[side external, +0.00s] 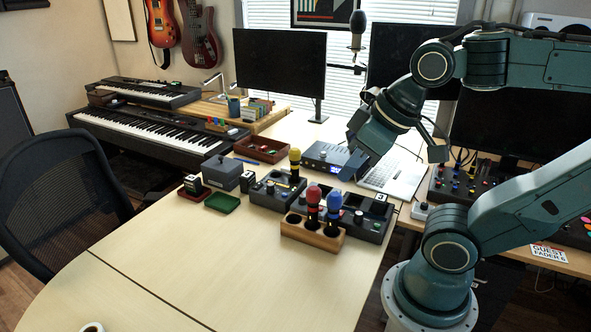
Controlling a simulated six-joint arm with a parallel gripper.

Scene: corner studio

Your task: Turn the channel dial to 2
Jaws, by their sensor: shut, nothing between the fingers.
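My gripper (349,174) hangs from the teal arm above the back right of the desk, shut and empty. It is in front of a blue-faced desk unit (322,153) with a small lit display and hides part of that unit's right end. Black control boxes with small knobs stand nearer the front: one at the left (268,196) and one at the right (372,229). The markings are too small to read, so I cannot tell which knob is the channel dial or where it points.
A wooden holder (327,242) carries a red-topped microphone (313,195) and a blue-topped one (334,200). A yellow-topped microphone (295,156) stands behind. A green tray (221,203), a grey box (221,172) and a laptop (395,181) are nearby.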

